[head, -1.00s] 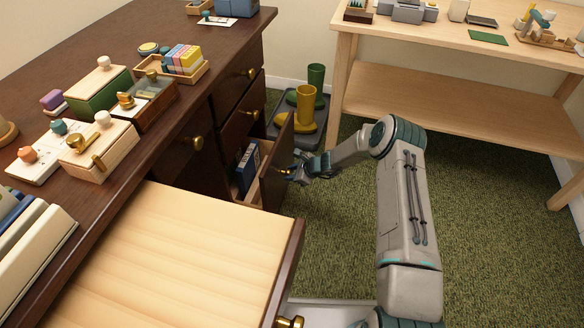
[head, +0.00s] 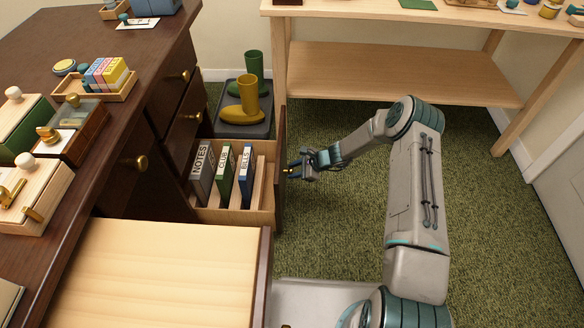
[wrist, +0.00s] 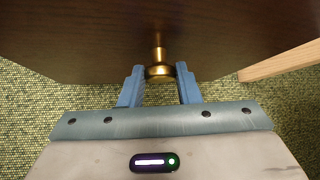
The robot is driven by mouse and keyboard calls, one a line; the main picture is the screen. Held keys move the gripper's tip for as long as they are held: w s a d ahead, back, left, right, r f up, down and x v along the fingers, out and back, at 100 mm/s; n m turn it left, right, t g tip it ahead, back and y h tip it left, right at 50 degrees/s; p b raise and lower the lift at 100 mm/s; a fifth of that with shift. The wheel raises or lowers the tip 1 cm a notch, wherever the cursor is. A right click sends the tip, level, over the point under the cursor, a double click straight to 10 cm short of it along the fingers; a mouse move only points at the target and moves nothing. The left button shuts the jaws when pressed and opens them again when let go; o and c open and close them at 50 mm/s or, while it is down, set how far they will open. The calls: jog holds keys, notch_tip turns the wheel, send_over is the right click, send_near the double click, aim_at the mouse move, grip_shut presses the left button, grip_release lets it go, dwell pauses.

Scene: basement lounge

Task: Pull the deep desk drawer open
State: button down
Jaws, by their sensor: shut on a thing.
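The deep desk drawer (head: 235,217) is pulled well out of the lower part of the dark wooden desk (head: 80,50). It holds upright binders, a grey one marked NOTES (head: 203,170), a green one (head: 225,172) and a blue one (head: 247,176). My gripper (head: 292,168) is at the outer face of the drawer front. In the wrist view, my gripper (wrist: 160,85) is shut on the brass knob (wrist: 159,70), with a blue finger on each side of it. The knob is mostly hidden in the head view.
A grey tray (head: 240,120) with green and yellow boots (head: 247,95) lies on the floor behind the deep drawer. A light wooden shelf table (head: 400,75) stands behind. Green carpet right of the drawer is clear.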

jog(key=shift+d, duration=0.95)
jog(key=c, duration=1.1)
grip_release()
jog(key=shift+o, duration=0.2)
jog(key=shift+d, duration=0.1)
jog(key=p+v, duration=0.4)
jog(key=v, duration=0.9)
jog(key=shift+d+r+p, duration=0.25)
jog(key=shift+p, duration=0.05)
